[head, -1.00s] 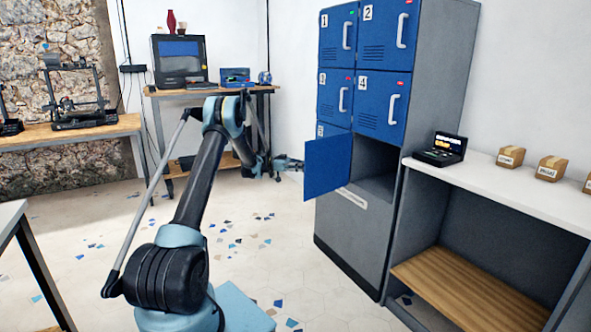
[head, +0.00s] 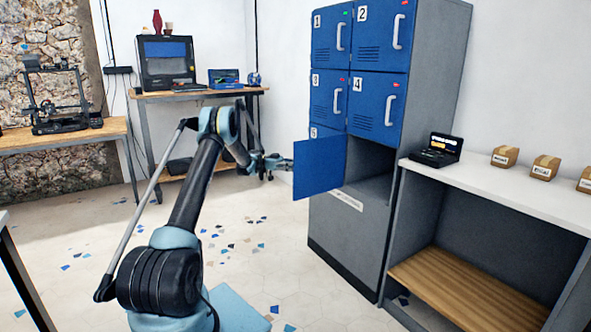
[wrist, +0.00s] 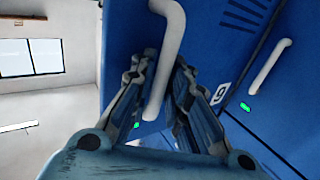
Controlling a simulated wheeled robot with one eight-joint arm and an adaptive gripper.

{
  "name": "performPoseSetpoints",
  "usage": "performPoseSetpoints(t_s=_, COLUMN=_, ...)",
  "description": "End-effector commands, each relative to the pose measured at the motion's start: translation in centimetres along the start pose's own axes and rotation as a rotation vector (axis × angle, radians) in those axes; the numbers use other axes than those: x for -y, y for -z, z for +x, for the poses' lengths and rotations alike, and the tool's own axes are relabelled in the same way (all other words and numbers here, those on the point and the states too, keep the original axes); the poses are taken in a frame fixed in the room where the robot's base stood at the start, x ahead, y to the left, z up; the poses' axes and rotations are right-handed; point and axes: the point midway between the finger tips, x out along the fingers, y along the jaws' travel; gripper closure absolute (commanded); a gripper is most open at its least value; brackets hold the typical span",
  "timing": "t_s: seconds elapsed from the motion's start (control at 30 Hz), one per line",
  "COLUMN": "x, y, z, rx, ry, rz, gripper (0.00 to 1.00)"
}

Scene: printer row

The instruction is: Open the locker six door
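The locker six door (head: 318,167) is swung well out to the left, standing in front of door five. Its compartment (head: 368,162) shows open and dark at the lower right of the blue and grey locker. My gripper (head: 286,164) is at the outer face of this door, near its free edge. In the wrist view, my gripper's fingers (wrist: 166,68) lie on both sides of the white handle (wrist: 166,30) and appear closed on it. The label 6 (wrist: 219,94) and a green light (wrist: 137,125) show on the door.
Door five's handle (wrist: 270,65) shows beside the open door. Doors one to four are shut. A white counter (head: 480,185) with a small black terminal (head: 437,150) and boxes stands right of the locker. A printer bench (head: 200,93) is behind my arm. The floor left of the locker is clear.

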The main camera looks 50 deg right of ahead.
Motion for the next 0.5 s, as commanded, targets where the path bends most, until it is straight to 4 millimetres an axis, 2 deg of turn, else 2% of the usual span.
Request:
performPoseSetpoints(t_s=0.37, x=-0.1, y=0.0, z=-0.5, rx=0.000, ry=0.003, rz=0.001, gripper=0.81)
performPoseSetpoints(t_s=0.5, x=-0.1, y=0.0, z=-1.4, rx=0.000, ry=0.005, rz=0.001, gripper=0.81)
